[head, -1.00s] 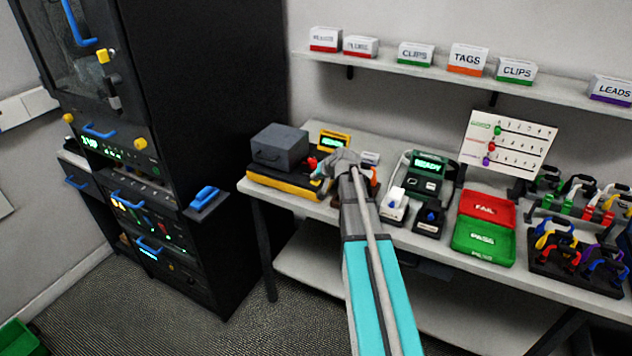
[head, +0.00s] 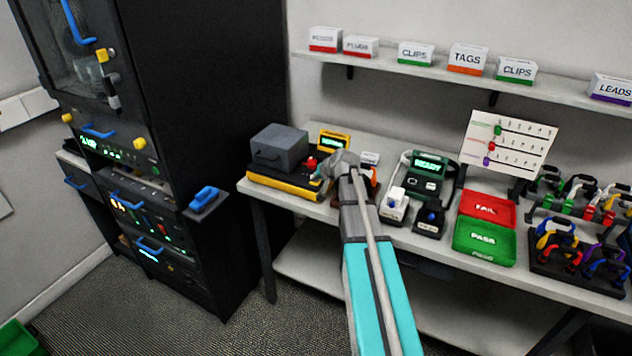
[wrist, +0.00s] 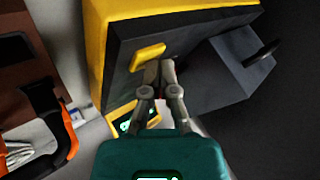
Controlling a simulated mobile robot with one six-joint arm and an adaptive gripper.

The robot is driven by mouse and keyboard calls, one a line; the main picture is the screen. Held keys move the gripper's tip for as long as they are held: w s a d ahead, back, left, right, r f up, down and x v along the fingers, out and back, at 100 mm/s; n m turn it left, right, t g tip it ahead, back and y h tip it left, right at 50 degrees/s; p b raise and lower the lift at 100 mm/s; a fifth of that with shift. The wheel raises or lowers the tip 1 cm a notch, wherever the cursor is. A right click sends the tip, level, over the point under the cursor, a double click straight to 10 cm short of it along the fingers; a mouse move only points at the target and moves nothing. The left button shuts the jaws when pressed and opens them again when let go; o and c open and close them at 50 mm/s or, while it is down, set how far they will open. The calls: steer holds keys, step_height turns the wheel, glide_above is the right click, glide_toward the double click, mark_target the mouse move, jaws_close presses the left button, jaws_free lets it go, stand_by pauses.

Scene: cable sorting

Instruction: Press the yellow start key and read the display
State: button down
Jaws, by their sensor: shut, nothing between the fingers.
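The yellow start key (wrist: 148,57) is a small raised bar on the dark top of a black and yellow machine (wrist: 115,75). The machine (head: 285,182) sits at the left end of the bench in the head view. My gripper (wrist: 160,66) is shut and empty, its tips close beside the key's edge. I cannot tell if they touch it. My gripper hides the key in the head view. A yellow-framed display (head: 333,141) with green characters stands behind the machine. It is partly hidden by my gripper in the wrist view, and its text is too small to read.
A grey box (head: 279,147) sits on the machine, close to my gripper in the wrist view. A red knob (head: 311,163) is near my gripper. Right of my arm are a tester reading READY (head: 428,163), a red FAIL tray (head: 487,208) and a green PASS tray (head: 484,241).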

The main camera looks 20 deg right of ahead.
steer(key=shift+r+p, duration=0.8)
steer(key=shift+p, duration=0.05)
steer(key=shift+r+p, duration=2.5)
steer(key=s+a+f+n+g+h, duration=0.1)
steer(key=s+a+f+n+g, duration=0.1)
steer(key=s+a, duration=0.9)
steer(key=s+a+f+n+g+h, duration=0.1)
steer(key=s+a+f+n+g, duration=0.2)
steer(key=s+a+g, duration=0.4)
steer(key=s+a+n, duration=0.1)
steer(key=s+a, duration=0.3)
steer(key=s, duration=0.3)
steer(key=shift+s+a+f, duration=0.2)
steer(key=shift+a+f, duration=0.05)
steer(key=shift+f, duration=0.1)
steer(key=c, duration=1.3)
jaws_free()
steer(key=shift+c, duration=0.2)
